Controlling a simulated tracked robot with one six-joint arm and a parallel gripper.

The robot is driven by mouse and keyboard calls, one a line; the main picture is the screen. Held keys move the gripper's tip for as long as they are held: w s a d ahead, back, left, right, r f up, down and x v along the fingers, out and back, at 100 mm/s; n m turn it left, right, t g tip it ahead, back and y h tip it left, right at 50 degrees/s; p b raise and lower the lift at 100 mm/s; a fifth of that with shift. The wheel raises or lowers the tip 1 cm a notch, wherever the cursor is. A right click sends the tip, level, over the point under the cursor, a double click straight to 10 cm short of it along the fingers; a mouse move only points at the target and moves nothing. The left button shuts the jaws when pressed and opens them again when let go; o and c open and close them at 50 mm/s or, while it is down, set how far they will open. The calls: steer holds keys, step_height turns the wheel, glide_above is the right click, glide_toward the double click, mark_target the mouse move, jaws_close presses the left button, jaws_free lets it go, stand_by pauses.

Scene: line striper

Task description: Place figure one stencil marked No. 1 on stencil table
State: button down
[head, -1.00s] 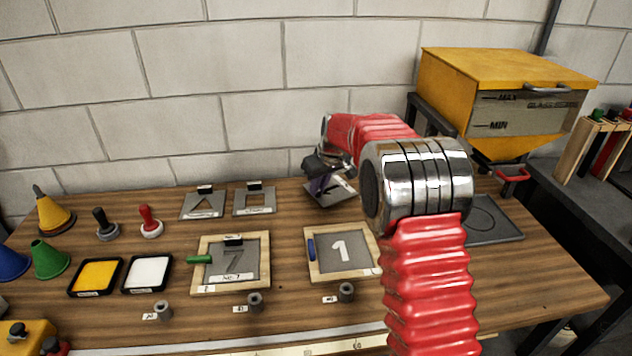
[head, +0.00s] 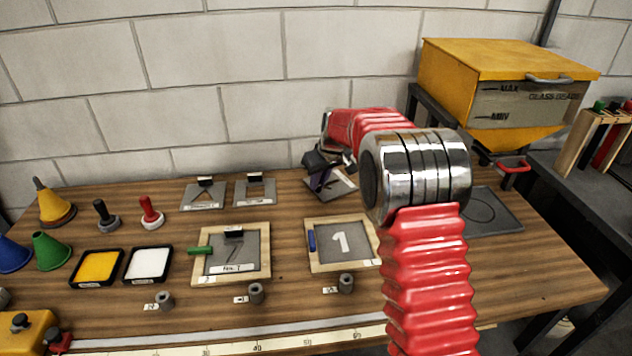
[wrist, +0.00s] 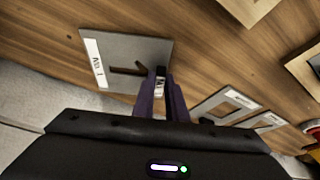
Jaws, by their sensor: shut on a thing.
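The figure one stencil (wrist: 125,55) is a grey metal plate with a white label reading No. 1 and a dark slot. In the head view the stencil (head: 337,186) is at the back of the wooden table (head: 470,285), right of two other stencils. My gripper (wrist: 160,85) has purple fingers shut on the stencil's upright tab. My gripper (head: 322,172) hides part of the plate in the head view. The plate looks slightly tilted; I cannot tell whether it touches the table.
Stencils with a triangle (head: 203,194) and a square (head: 255,192) lie left of my gripper. A dark mat (head: 495,212) lies right, partly behind my arm. A yellow hopper (head: 500,85) stands behind it.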

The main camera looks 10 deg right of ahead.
steer(key=shift+f, duration=0.25)
steer(key=c, duration=1.7)
jaws_free()
steer(key=v, duration=1.3)
steer(key=shift+s+d+r, duration=0.1)
steer(key=shift+s+r, duration=0.1)
steer(key=shift+r, duration=0.1)
